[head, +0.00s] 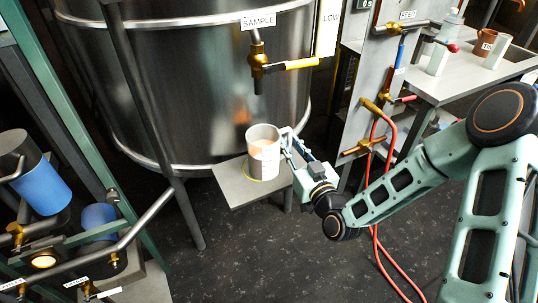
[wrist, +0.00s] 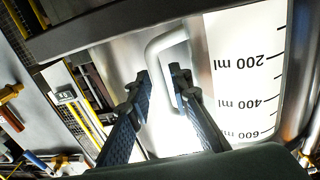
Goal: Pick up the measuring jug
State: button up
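The measuring jug (head: 263,158) is a pale, upright cup with a handle on its right side. It stands on a small grey shelf (head: 236,190) under the brass sample tap. In the wrist view its white wall (wrist: 247,70) carries black millilitre marks, upside down. My gripper (head: 290,148) reaches in from the right at the jug's handle. In the wrist view my gripper (wrist: 161,82) has its two dark fingers apart, with the pale handle (wrist: 165,40) running down between them. Contact with the handle cannot be made out. The lower handle is partly hidden.
A large steel tank (head: 200,80) stands behind the jug, with the sample tap (head: 262,68) just above it. A panel with valves and red hoses (head: 378,190) is to the right. A side table (head: 450,80) holds a brown mug and other vessels. Pipework fills the lower left.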

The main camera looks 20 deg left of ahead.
jog(key=shift+w+a, duration=0.45)
grip_shut()
jog(key=shift+r, duration=0.1)
